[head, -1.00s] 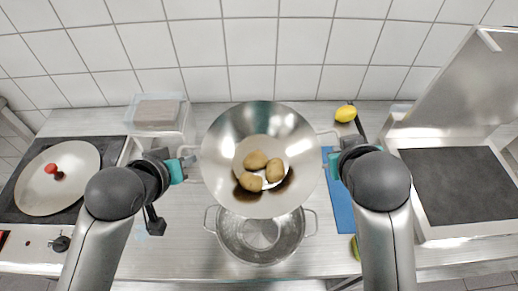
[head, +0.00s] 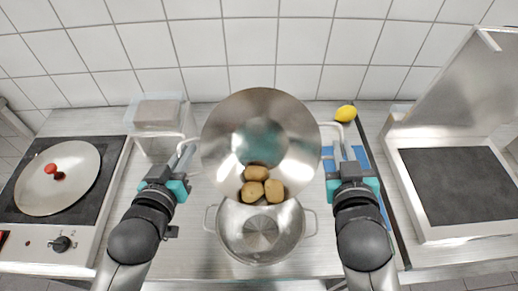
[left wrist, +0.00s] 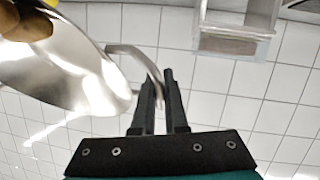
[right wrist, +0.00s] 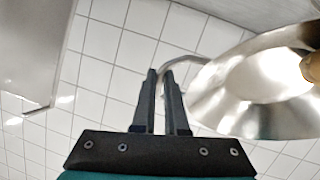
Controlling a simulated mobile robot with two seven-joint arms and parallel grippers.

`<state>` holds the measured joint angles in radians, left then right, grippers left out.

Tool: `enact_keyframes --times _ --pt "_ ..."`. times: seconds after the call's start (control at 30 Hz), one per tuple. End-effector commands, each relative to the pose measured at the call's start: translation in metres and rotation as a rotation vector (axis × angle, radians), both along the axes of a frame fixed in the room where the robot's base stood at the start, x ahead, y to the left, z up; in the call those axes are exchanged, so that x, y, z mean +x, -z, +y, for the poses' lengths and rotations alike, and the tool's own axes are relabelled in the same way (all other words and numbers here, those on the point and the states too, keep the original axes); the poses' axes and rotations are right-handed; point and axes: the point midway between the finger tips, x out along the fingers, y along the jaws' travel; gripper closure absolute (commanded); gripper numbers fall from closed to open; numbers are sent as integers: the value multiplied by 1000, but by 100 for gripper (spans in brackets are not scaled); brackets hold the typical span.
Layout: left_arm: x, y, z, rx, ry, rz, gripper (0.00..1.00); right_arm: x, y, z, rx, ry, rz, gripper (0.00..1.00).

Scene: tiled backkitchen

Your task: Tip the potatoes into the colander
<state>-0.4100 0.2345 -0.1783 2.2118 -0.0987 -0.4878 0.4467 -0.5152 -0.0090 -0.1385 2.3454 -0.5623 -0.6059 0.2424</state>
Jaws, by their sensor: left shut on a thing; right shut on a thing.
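A shiny steel bowl (head: 262,115) with two loop handles is held tilted, its mouth facing the viewer. Three brown potatoes (head: 263,184) are gathered at its lower rim. The steel colander (head: 262,237) stands on the counter just below that rim in the head view, and the bowl hides its far edge. My left gripper (head: 184,160) is shut on the bowl's left handle, seen also in the left wrist view (left wrist: 161,88). My right gripper (head: 342,158) is shut on the right handle, seen also in the right wrist view (right wrist: 163,85).
A clear container (head: 159,116) stands at the back left. A lemon (head: 346,113) and a blue board (head: 361,155) lie at the right, beside an open-lidded grill (head: 462,184).

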Motion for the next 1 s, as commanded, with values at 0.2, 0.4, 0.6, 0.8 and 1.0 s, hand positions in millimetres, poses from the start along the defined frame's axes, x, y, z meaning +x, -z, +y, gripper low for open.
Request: enact_keyframes --times 0.2,0.4,0.6,0.8,1.0 --pt "3 -2 3 1 -5 -94 100 0 -1 -3 -7 9 -94 100" --pt "6 -4 2 -2 -5 -176 100 1 -2 -3 -8 11 -177 100" --pt "8 -5 3 -5 -6 -253 100 1 -1 -3 -9 10 -252 100" --pt "9 -7 3 -7 -5 -318 100 2 -2 -2 -14 10 -317 100" --pt "9 -8 3 -9 -5 -333 100 2 -3 -2 -15 10 -332 100"
